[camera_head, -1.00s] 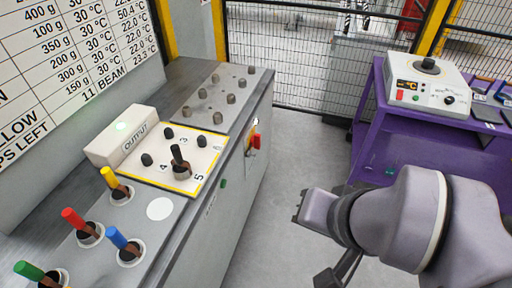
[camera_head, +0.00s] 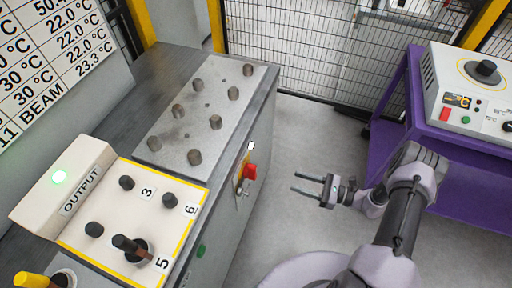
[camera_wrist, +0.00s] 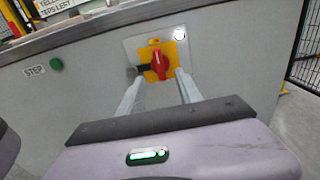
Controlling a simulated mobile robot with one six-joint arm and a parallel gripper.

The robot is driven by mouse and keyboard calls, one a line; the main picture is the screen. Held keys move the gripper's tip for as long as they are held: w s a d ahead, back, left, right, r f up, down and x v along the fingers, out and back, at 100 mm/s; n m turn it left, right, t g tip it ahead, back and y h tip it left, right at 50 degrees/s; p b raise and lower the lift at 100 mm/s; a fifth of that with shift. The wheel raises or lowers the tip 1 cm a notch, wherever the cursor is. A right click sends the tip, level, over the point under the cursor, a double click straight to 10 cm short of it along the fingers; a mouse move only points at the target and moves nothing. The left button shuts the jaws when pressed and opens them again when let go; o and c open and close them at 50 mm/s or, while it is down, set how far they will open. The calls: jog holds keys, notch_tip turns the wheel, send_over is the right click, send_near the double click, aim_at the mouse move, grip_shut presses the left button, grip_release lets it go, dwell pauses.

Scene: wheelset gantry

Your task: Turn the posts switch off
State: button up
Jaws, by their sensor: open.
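A red rotary switch (camera_head: 250,171) on a yellow plate is set in the side of the grey cabinet, below the panel of grey posts. In the wrist view the red handle (camera_wrist: 158,62) stands roughly upright, and a small dark part sits at its left. A white lamp (camera_wrist: 179,34) glows at its upper right. My gripper (camera_head: 295,182) is open and empty, to the right of the switch in the head view, pointing at the cabinet. In the wrist view its two fingers reach up toward the yellow plate, on either side of the handle's lower end. Contact cannot be told.
Several posts stand on the grey panel (camera_head: 170,147). An output box (camera_head: 68,182) with a green light adjoins a yellow-edged panel with a lever (camera_head: 128,246). A green button (camera_wrist: 56,64) is left of the switch. A purple table (camera_head: 395,115) stands right; floor lies between.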

aim_at(256, 171)
jog(key=b+x, duration=0.1)
jog(key=x, duration=0.4)
jog(key=b+x, duration=0.1)
jog(key=x, duration=0.5)
jog(key=b+x, duration=0.1)
jog(key=x, duration=0.5)
jog(key=shift+s+a+f, duration=0.15)
jog(key=shift+s+a, duration=0.1)
jog(key=shift+a, duration=0.05)
grip_shut()
dwell(0.4)
